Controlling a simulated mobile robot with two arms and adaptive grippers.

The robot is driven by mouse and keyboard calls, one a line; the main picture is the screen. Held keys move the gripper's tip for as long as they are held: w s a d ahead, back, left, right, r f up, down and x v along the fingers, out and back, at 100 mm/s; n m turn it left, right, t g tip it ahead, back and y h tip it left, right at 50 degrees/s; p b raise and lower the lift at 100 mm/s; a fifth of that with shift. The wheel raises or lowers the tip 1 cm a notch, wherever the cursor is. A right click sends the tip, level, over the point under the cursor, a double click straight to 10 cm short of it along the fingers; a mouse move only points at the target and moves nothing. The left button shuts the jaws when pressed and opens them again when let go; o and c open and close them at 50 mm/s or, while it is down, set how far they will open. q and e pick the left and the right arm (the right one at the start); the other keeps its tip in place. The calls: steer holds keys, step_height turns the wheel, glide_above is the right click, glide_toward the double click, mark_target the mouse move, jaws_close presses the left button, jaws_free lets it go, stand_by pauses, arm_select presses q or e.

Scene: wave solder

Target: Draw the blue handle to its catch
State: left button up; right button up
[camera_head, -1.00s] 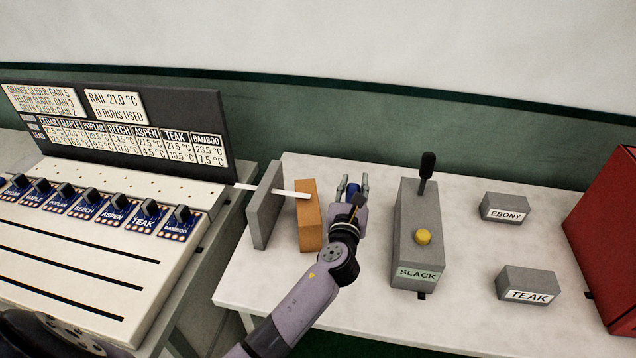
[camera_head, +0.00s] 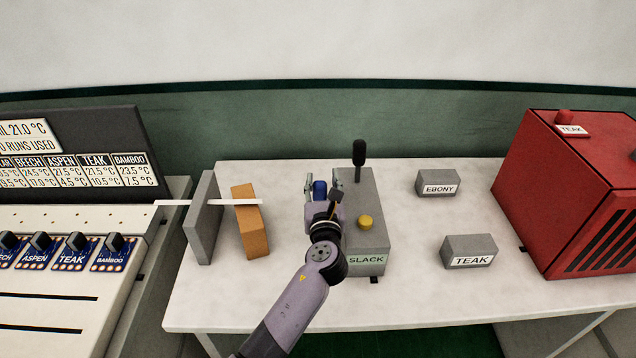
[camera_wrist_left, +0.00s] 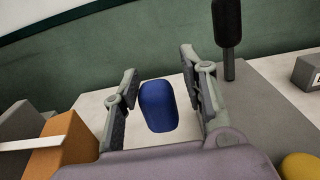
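The blue handle (camera_head: 320,189) is a small rounded block on the white table, left of the grey box marked SLACK (camera_head: 367,259). My left gripper (camera_head: 323,187) reaches over the table from the front, its two fingers apart on either side of the handle. The left wrist view shows the blue handle (camera_wrist_left: 158,106) between the fingers of my left gripper (camera_wrist_left: 160,85), with a strip of white table visible on each side. What the handle is mounted on and its catch are hidden or cannot be made out. My right gripper is not in view.
An orange block (camera_head: 250,225) and an upright grey plate (camera_head: 203,220) stand left of the gripper, with a white strip (camera_head: 225,202) across them. The SLACK box carries a black lever (camera_head: 358,155) and yellow knob (camera_head: 365,222). Grey TEAK (camera_head: 470,250) and EBONY (camera_head: 437,183) blocks stand right.

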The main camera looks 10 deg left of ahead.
arm_select(q)
steer(key=o, duration=0.3)
steer(key=shift+d, duration=0.35)
steer(key=shift+s+a, duration=0.1)
steer(key=shift+a, duration=0.05)
steer(key=v, duration=1.1)
steer(key=shift+s, duration=0.4)
steer(key=shift+s+d+f, duration=0.1)
steer(key=shift+d+f, duration=0.05)
steer(key=shift+d, duration=0.1)
